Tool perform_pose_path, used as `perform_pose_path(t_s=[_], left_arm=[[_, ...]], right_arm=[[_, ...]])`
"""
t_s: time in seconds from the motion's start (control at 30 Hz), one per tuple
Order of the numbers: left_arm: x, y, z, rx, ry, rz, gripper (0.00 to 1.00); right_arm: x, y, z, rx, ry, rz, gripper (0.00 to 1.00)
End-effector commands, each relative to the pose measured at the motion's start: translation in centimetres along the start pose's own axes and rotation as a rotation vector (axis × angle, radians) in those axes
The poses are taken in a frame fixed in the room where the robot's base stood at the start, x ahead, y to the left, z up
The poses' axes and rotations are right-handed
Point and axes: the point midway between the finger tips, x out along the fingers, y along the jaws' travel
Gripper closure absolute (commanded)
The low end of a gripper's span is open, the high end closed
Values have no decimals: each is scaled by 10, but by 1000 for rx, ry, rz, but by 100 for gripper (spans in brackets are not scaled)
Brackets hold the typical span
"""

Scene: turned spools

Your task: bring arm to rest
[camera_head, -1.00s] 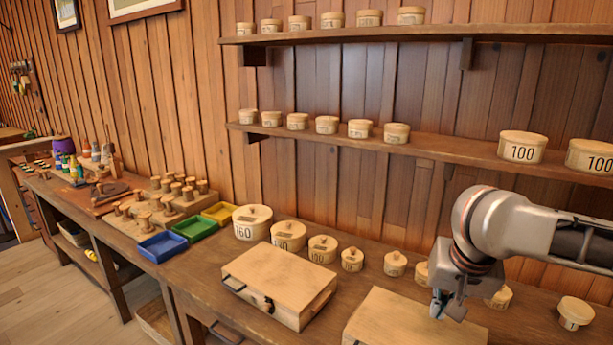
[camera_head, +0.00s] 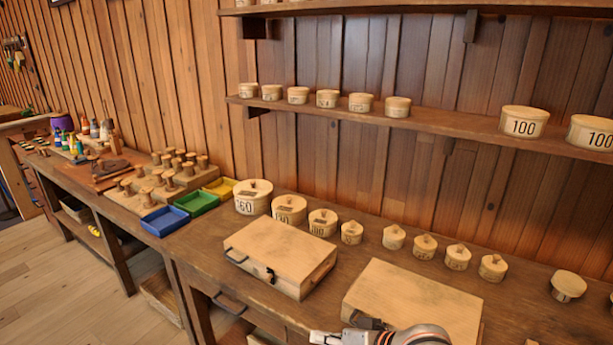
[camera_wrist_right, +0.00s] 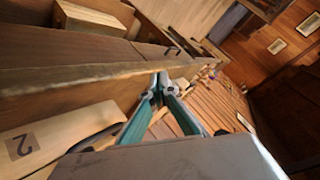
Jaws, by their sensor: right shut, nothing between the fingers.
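My right gripper (camera_head: 330,338) is at the bottom edge of the head view, in front of the right-hand wooden case (camera_head: 415,300), and is partly cut off. In the right wrist view its two teal-sided fingers (camera_wrist_right: 161,80) meet at the tips, shut and empty. They point along the bench edge, with nothing touching them that I can see. My left gripper is not in view.
The bench holds another wooden case (camera_head: 280,252), several round lidded boxes (camera_head: 290,209), a blue tray (camera_head: 165,220), a green tray (camera_head: 197,202) and a yellow tray (camera_head: 220,186). Spools (camera_head: 157,178) stand at the left. A shelf (camera_head: 440,122) runs above. Floor (camera_head: 80,285) is clear at left.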

Motion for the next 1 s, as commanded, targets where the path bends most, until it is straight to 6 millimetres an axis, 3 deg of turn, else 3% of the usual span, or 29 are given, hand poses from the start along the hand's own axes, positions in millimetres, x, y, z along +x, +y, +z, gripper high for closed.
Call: perform_pose_path(t_s=[0.03,0.17,0.37,0.7,0.83,1.0], left_arm=[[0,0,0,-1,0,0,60],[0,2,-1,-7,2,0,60],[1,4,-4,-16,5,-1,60],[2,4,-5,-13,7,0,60],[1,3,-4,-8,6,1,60],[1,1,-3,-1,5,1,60]], right_arm=[[4,8,14,3,24,4,100],[6,35,38,-34,102,43,100],[-4,84,87,-108,176,156,100],[-64,174,218,-326,148,444,100],[-86,190,251,-397,112,509,100],[-96,197,265,-434,94,537,100]])
